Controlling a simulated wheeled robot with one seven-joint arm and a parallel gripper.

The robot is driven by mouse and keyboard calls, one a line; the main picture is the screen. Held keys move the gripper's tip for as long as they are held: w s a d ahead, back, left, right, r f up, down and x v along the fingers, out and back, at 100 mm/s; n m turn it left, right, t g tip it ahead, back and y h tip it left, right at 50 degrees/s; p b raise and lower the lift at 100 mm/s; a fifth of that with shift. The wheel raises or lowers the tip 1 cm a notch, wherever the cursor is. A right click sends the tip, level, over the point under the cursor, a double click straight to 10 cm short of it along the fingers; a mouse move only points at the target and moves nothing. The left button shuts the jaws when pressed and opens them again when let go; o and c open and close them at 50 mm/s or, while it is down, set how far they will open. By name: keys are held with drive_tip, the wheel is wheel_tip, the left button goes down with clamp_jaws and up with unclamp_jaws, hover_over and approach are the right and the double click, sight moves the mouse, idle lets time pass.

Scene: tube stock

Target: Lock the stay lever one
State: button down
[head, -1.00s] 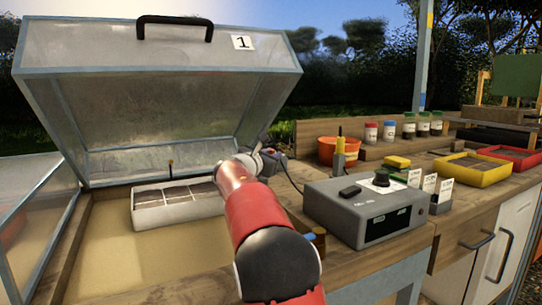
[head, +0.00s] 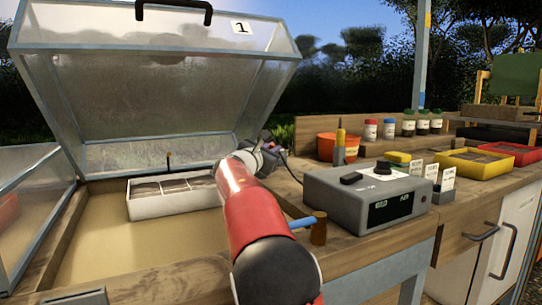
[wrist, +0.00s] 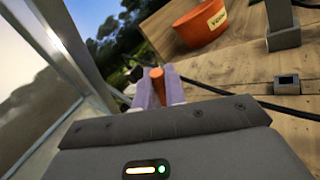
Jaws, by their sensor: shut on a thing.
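The clear lid (head: 150,95) marked 1 stands raised over the sand-coloured bed at the left. My gripper (head: 268,158) is at the right rear of this bed, beside the lid's lower edge. In the wrist view my gripper (wrist: 157,92) has its purple fingers shut on an orange round-ended handle (wrist: 156,75), which appears to be the stay lever. The rest of the lever is hidden by the fingers and the gripper body. In the head view my own arm and hand hide most of the handle.
A grey control box (head: 365,200) stands right of my arm. A blue lever with a brown knob (head: 319,229) is close to my forearm. An orange pot (head: 335,147) stands behind. A white tray (head: 172,208) lies in the bed.

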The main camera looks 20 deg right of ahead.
drive_tip(key=c, duration=1.5)
unclamp_jaws()
drive_tip(key=shift+a, duration=0.1)
drive_tip(key=b+v, duration=0.1)
drive_tip(key=v, duration=0.6)
drive_tip(key=shift+s+a+b, duration=0.2)
drive_tip(key=shift+s+b, duration=0.05)
drive_tip(key=shift+b, duration=0.05)
drive_tip(key=shift+o, duration=0.2)
